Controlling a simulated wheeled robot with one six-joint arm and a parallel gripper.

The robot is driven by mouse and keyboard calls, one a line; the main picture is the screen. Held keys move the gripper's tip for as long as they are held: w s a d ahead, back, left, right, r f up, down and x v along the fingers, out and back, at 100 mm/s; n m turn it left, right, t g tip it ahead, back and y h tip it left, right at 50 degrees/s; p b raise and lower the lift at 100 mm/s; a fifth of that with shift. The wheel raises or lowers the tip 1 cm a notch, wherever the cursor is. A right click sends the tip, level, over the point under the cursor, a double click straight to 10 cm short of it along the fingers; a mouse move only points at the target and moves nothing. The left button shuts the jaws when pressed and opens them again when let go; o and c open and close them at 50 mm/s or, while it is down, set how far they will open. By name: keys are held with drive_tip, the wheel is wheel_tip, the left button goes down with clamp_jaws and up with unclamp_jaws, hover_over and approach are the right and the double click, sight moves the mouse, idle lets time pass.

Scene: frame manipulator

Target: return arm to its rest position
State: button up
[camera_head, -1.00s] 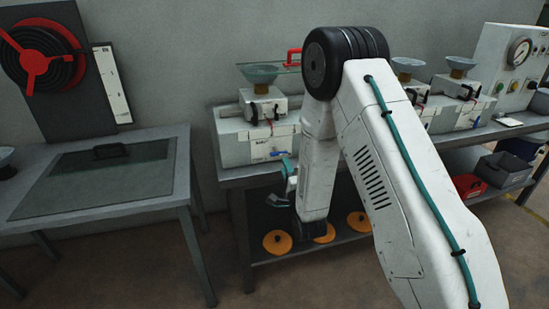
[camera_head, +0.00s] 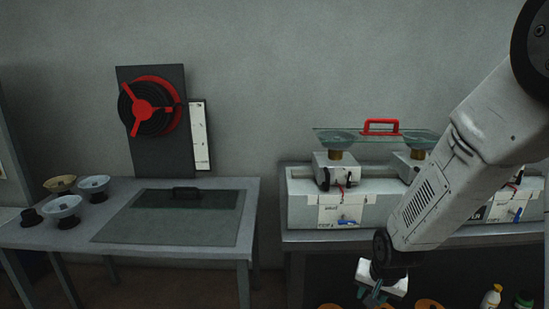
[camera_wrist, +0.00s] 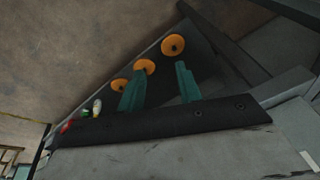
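My arm (camera_head: 445,185) comes in from the right side in the head view and reaches down to the left, in front of the right bench. My gripper (camera_head: 372,294) hangs at the arm's lower end, before the bench's front edge, and is partly cut off by the bottom of the picture. In the wrist view its two teal fingers (camera_wrist: 160,86) stand apart with nothing held between them. The gripper is open and empty.
The right bench (camera_head: 300,237) carries white machines (camera_head: 340,198) and a glass panel with a red handle (camera_head: 381,127). Orange discs (camera_wrist: 172,45) lie on the lower shelf. The left table (camera_head: 225,242) holds a glass plate and several bowls. A floor gap separates the tables.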

drive_tip(key=s+d+r+n+g, duration=0.1)
drive_tip(key=s+r+n, duration=0.4)
drive_tip(key=s+r, duration=1.9)
drive_tip(key=shift+s+d+r+g, duration=0.25)
drive_tip(key=shift+s+d+g, duration=0.15)
drive_tip(key=shift+d, duration=0.2)
drive_tip(key=shift+s+d, duration=0.1)
